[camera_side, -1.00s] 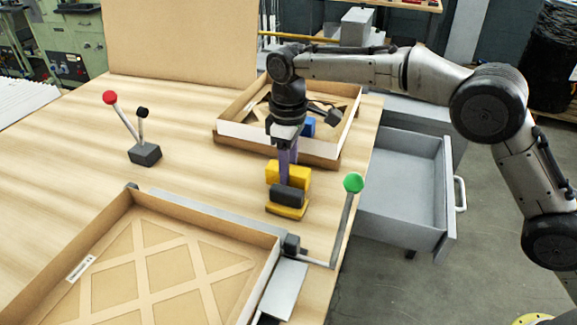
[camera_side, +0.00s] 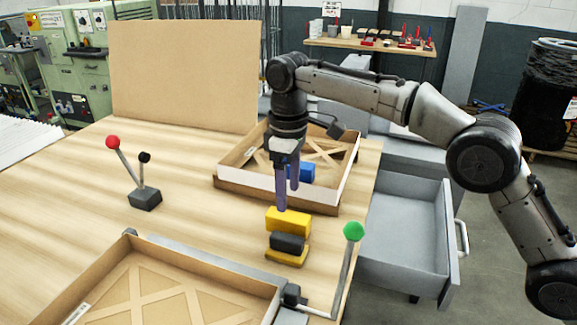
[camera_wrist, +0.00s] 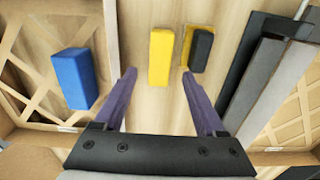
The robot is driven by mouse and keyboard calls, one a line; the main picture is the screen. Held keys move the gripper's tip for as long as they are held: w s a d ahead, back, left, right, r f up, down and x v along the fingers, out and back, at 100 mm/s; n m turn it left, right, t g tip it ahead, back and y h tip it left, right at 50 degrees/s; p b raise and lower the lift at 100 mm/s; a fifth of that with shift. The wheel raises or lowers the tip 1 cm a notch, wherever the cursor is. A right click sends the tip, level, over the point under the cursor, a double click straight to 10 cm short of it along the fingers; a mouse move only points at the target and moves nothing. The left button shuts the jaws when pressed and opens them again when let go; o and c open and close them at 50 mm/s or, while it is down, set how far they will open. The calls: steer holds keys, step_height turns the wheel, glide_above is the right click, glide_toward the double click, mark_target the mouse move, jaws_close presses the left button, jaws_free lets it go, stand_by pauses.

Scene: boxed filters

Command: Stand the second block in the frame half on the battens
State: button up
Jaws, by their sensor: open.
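A yellow block (camera_side: 288,217) stands on the bare table behind a small black block on a yellow base (camera_side: 288,243). A blue block (camera_side: 303,172) is inside the back frame half (camera_side: 251,193), among its battens; it also shows in the wrist view (camera_wrist: 75,78). My gripper (camera_side: 288,199) is open and empty, with its fingertips at about the height of the yellow block's top. In the wrist view the yellow block (camera_wrist: 160,57) lies ahead between the lines of the two purple fingers (camera_wrist: 158,74), apart from them.
A second frame half (camera_side: 199,275) with crossed battens lies at the front. A green-knobbed lever (camera_side: 353,232) stands at its right corner. A red-knobbed lever (camera_side: 113,142) stands at the left. An open grey drawer (camera_side: 408,220) is at the right. The table's middle is clear.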

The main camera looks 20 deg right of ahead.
mark_target(290, 215)
step_height(290, 215, up, 5)
steer(key=shift+r, duration=0.2)
stand_by(0.4)
steer(key=s+d+r+m+t, duration=0.2)
steer(key=s+d+r+m, duration=0.15)
steer(key=d+r, duration=0.6)
steer(key=s+d+f+m+t, duration=0.1)
steer(key=s+d+f+m, duration=0.1)
steer(key=s+d, duration=0.5)
steer(key=s+d+f+m+t, duration=0.1)
steer(key=s+d+f, duration=0.1)
steer(key=s+d, duration=0.6)
steer(key=s, duration=0.7)
steer(key=shift+s+f+m+t, duration=0.15)
steer(key=shift+f+m+t, duration=0.15)
steer(key=shift+f+m, duration=0.1)
steer(key=shift+o, duration=0.5)
steer(key=s+d+f+m+t, duration=0.1)
steer(key=s+d+f, duration=0.1)
steer(key=s+f, duration=0.6)
steer(key=shift+s+d+f+m, duration=0.2)
steer(key=shift+s+f+m, duration=0.05)
steer(key=shift+s+m, duration=0.1)
